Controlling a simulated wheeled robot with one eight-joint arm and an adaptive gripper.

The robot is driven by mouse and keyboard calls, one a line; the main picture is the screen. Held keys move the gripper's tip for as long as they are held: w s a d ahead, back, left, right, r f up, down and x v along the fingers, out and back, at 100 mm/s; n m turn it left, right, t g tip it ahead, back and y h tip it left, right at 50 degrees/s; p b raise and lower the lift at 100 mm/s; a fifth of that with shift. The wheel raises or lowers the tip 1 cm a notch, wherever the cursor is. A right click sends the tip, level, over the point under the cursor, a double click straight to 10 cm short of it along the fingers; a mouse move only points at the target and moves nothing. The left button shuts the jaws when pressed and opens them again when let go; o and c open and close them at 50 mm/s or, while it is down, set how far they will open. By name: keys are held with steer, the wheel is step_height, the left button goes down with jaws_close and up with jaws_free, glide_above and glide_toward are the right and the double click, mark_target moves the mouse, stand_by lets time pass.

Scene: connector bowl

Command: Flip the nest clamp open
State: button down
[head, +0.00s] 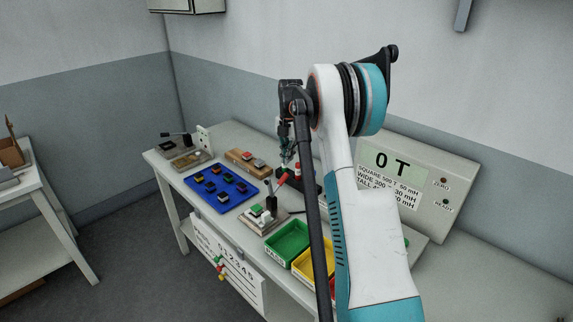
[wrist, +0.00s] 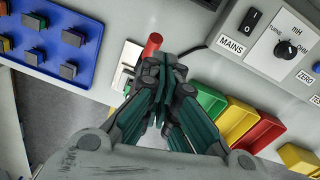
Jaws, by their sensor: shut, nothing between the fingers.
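The nest clamp (head: 272,203) stands on a pale base plate (head: 252,222) near the front of the bench. Its dark lever rises up and right to a red grip. A green and white block sits on the plate beside it. In the wrist view the red grip (wrist: 153,44) shows just beyond my fingers, and part of the pale plate (wrist: 127,66) shows to its left; my fingers hide the rest of the clamp. My gripper (head: 286,164) is shut and empty, above and behind the clamp, near the red grip. In the wrist view the gripper's fingers (wrist: 163,65) are together.
A blue tray (head: 222,203) with several small blocks lies left of the clamp. Green (head: 287,242) and yellow bins stand to its right. A meter box (head: 428,175) reading "0 T" stands behind my arm. Another black-handled fixture (head: 183,150) is at the back left.

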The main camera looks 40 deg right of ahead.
steer(key=shift+d+r+p, duration=0.4)
steer(key=shift+d+r, duration=1.3)
steer(key=shift+r, duration=0.3)
